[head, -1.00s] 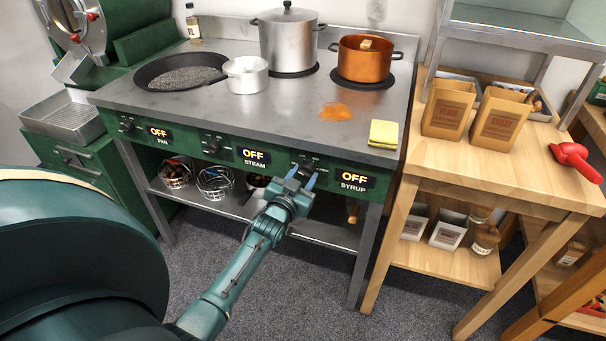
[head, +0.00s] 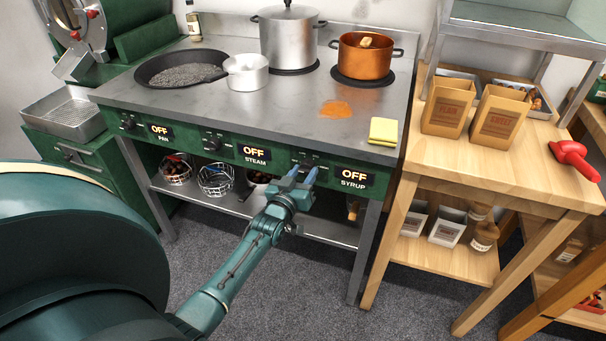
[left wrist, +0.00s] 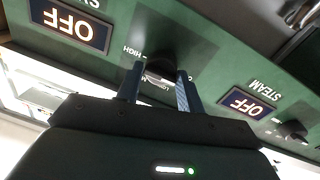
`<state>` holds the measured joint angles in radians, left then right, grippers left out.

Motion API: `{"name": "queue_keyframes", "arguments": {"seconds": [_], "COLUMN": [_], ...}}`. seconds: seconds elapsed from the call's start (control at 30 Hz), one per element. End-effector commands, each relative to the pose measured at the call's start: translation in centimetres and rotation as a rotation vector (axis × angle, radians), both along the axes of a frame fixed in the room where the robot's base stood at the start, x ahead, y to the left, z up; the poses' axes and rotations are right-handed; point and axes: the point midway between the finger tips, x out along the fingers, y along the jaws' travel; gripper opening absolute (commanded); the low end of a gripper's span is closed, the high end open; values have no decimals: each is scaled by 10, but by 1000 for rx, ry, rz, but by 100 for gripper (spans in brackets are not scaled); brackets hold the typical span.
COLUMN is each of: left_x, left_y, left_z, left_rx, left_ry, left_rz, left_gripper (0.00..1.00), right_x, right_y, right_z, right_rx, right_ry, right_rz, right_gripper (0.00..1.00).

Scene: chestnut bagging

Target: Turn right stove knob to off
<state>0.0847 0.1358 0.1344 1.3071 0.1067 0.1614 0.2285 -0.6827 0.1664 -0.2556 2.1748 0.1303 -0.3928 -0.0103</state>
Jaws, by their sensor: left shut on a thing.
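The right stove knob (left wrist: 163,68) is a dark round knob on the green front panel, left of the SYRUP display (head: 354,177), which reads OFF. In the head view the knob (head: 307,161) is partly hidden by my fingers. My left gripper (head: 300,174) reaches up to it with its blue fingers. In the left wrist view the fingers of the left gripper (left wrist: 158,88) stand on either side of the knob, shut on it. My right gripper is not in view.
The STEAM display (head: 254,155) and PAN display (head: 162,131) also read OFF. A copper pot (head: 363,57), a steel pot (head: 286,40) and a black pan (head: 181,68) stand on the stove. A yellow sponge (head: 383,131) lies near the front edge.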

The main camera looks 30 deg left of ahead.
Motion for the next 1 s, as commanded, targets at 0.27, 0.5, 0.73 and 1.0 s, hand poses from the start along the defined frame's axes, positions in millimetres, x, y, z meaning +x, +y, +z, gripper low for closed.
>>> {"name": "queue_keyframes", "arguments": {"seconds": [0.27, 0.5, 0.73, 1.0], "left_x": [0, 0, -4, -50], "left_y": [3, 1, 0, -7], "left_z": [2, 1, 0, 0], "left_rx": [-1, 0, 0, -1], "left_ry": [-3, -2, 0, 2], "left_rz": [5, 2, 1, 3], "left_gripper": [44, 57, 57, 57], "right_x": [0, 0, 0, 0], "right_y": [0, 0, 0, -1], "right_z": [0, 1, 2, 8], "right_rx": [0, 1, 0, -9], "right_ry": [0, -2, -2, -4], "right_rz": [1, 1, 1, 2], "right_gripper": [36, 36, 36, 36]}}
